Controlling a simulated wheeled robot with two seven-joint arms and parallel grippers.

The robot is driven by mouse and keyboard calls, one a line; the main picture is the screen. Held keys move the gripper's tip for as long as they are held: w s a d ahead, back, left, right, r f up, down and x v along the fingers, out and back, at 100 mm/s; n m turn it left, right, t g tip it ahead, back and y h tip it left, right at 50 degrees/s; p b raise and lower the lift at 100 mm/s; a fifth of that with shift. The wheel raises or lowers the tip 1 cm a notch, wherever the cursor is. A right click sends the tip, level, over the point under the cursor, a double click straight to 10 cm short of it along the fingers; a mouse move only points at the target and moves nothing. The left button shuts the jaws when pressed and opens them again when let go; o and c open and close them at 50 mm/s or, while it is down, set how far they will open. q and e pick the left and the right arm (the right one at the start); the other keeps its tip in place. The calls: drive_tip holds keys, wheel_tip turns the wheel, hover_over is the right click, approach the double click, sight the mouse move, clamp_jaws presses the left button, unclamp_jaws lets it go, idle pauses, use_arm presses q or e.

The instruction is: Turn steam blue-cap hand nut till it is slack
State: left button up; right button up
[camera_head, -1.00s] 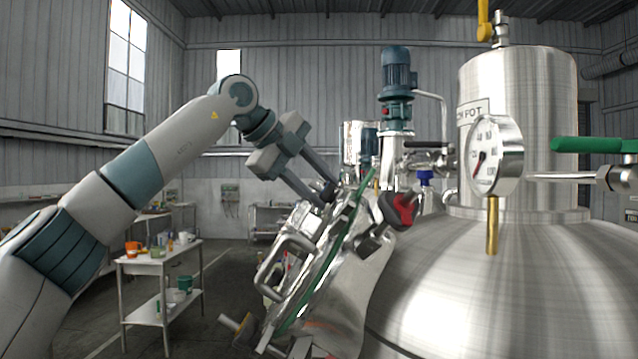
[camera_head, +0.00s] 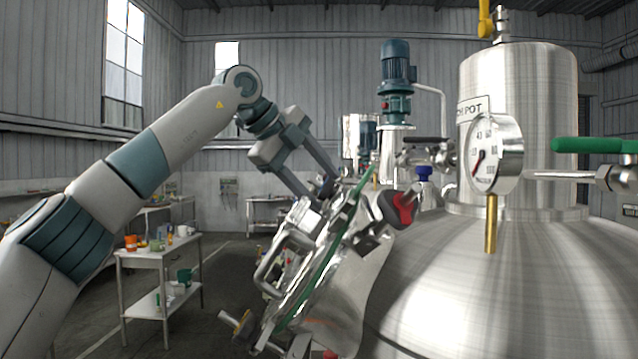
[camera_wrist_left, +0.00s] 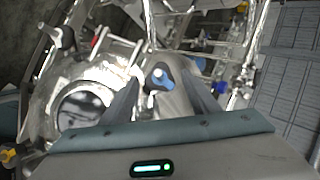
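The fingers are apart, with a visible gap on both sides of the nut. In the head view my left gripper (camera_head: 325,188) reaches down to the upper edge of the tilted round manway lid (camera_head: 322,255), and the blue-cap nut is hidden there. My right gripper does not show in any view.
A red-cap hand nut (camera_head: 403,208) sits on the lid's right side, and a yellow-cap one (camera_head: 241,324) at its lower left. The steel tank (camera_head: 500,285) with a pressure gauge (camera_head: 493,155) fills the right. A trolley (camera_head: 160,258) stands behind at left.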

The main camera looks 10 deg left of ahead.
use_arm(q)
drive_tip(key=b+v, duration=0.2)
drive_tip(key=v, duration=1.5)
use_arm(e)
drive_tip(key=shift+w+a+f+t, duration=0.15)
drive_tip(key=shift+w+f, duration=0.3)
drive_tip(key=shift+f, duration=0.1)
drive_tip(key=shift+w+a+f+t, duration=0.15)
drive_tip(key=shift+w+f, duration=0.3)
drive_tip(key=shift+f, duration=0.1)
use_arm(q)
drive_tip(key=shift+s+a, duration=0.15)
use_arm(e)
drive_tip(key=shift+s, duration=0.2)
